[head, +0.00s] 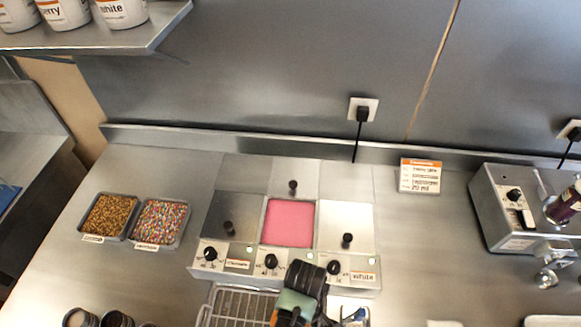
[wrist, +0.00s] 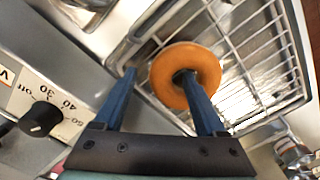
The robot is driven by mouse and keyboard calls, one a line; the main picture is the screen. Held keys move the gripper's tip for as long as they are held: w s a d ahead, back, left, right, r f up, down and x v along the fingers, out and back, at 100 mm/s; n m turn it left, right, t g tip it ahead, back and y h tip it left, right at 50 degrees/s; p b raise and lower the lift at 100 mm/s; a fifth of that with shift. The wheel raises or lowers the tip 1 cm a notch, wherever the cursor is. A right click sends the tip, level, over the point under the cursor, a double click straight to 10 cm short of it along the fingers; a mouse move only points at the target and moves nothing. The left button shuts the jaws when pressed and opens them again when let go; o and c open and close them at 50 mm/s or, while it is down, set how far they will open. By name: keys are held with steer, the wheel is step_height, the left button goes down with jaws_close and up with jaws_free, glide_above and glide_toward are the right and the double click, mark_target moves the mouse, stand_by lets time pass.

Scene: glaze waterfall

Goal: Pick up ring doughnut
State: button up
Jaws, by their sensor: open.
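The ring doughnut (wrist: 203,62) is golden brown and lies over the wire rack (wrist: 275,62) in the wrist view. My gripper (wrist: 157,74) is open, with two blue fingers pointing toward the doughnut. The right finger's tip is at the doughnut's hole, and the left finger's tip is just outside its left edge, so one side of the ring lies between them in the picture. I cannot tell whether either finger touches it. In the head view, my arm covers the area beside the rack (head: 233,306), and I cannot make out the doughnut there.
A glaze warmer (head: 207,262) with knobs and an open pink glaze well (head: 289,222) stands behind the rack. Trays of gold (head: 107,216) and coloured sprinkles (head: 160,221) sit to the left. A grey machine (head: 505,215) stands at right. The counter between is mostly clear.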

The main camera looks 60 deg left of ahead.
steer(key=shift+f, duration=0.15)
jaws_close()
stand_by(0.4)
